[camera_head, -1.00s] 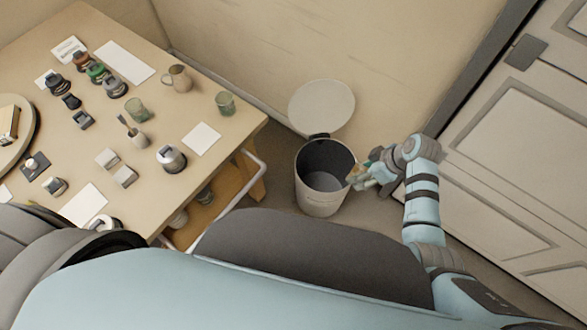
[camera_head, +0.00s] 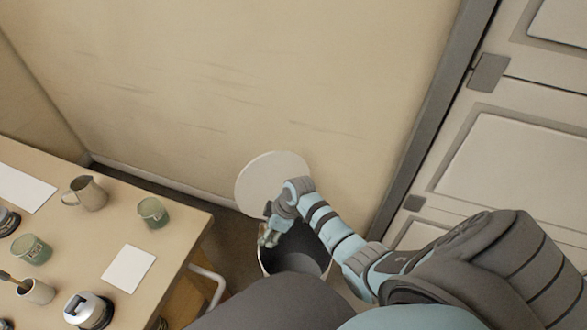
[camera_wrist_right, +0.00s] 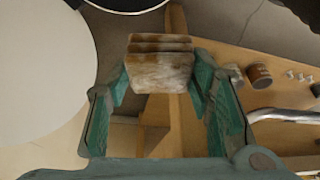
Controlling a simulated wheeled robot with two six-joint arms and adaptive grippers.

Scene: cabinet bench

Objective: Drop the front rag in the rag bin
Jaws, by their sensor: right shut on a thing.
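My right gripper (camera_head: 267,238) is shut on a folded rag, which shows in the right wrist view (camera_wrist_right: 160,66) as a pale layered block with brown stains, between the two green fingers. In the head view the rag is too small to make out clearly. The rag bin (camera_head: 300,250) is a round pale bin with a dark inside. Its white round lid (camera_head: 262,178) stands open behind it and also shows in the right wrist view (camera_wrist_right: 40,75). The gripper is at the left side of the bin's mouth, in front of the lid. My left gripper is out of view.
A wooden table (camera_head: 185,225) stands at the left with a pitcher (camera_head: 86,193), a green cup (camera_head: 153,212) and a white sheet (camera_head: 128,268). A metal rail (camera_head: 213,282) runs at its side. A panelled cabinet (camera_head: 520,150) is at the right.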

